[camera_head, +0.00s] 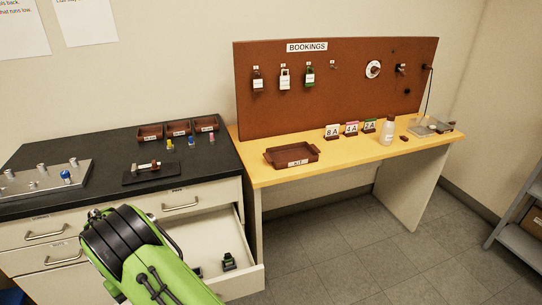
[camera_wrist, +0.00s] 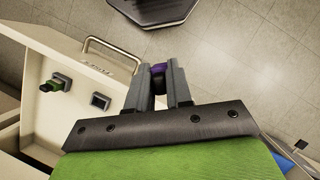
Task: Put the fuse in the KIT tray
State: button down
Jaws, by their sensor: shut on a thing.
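In the wrist view my gripper (camera_wrist: 158,82) is shut on a small dark piece with a purple top (camera_wrist: 158,69), which looks like the fuse. It is held upright between the fingertips, beside the open drawer (camera_wrist: 104,64) and above the floor. The fingers hide most of its body. In the head view my green arm hides the gripper. The KIT tray (camera_head: 291,152) is a shallow brown tray with a white label on the yellow desk, near its left end. It looks empty.
The drawer (camera_head: 236,244) stands pulled out under the black bench; a green-and-black piece (camera_wrist: 58,83) and a grey square piece (camera_wrist: 100,101) lie in it. Three small brown bins (camera_head: 178,130) stand on the bench. Placards (camera_head: 351,129) stand right of the tray, before a brown pegboard (camera_head: 335,100).

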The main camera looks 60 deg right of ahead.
aim_at(303, 155)
jog(key=l, duration=0.45)
jog(key=k+l+u, duration=0.1)
jog(key=l, duration=0.3)
jog(key=k+l, duration=0.1)
jog(key=l, duration=0.3)
jog(key=k+l+u, duration=0.15)
jog(key=l, duration=0.7)
jog(key=k+l+u, duration=0.1)
jog(key=l, duration=0.3)
